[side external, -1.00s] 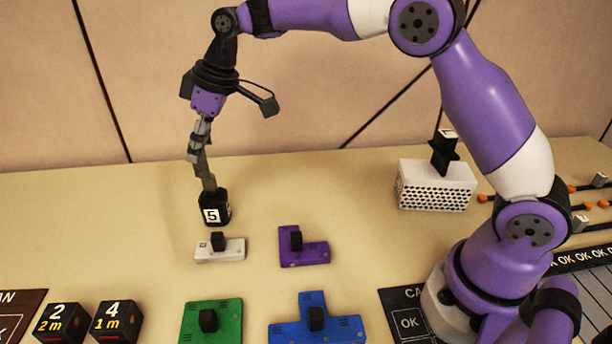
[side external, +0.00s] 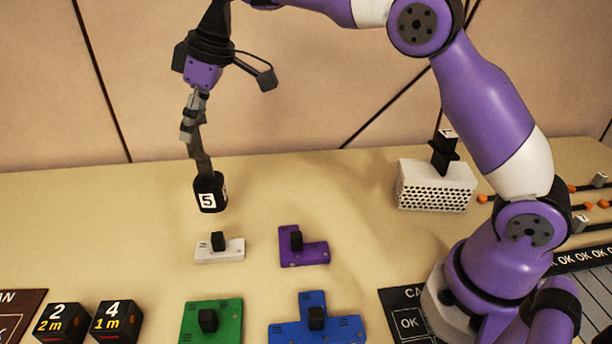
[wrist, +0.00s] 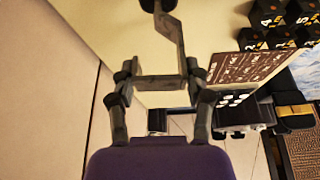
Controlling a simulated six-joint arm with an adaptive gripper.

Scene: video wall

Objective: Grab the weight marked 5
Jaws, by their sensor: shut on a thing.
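The weight marked 5 (side external: 209,193) is a small black block with a white label reading 5. In the side external view it hangs upright from my gripper (side external: 204,172), above the table and behind the white piece. My gripper is shut on the top of the weight, and its fingers point down.
A white piece (side external: 232,252), a purple piece (side external: 312,254), a green piece (side external: 222,326) and a blue piece (side external: 338,326) lie on the table (side external: 80,220). Black blocks marked 2 (side external: 62,324) and 4 (side external: 117,322) stand front left. A white perforated box (side external: 437,187) stands back right.

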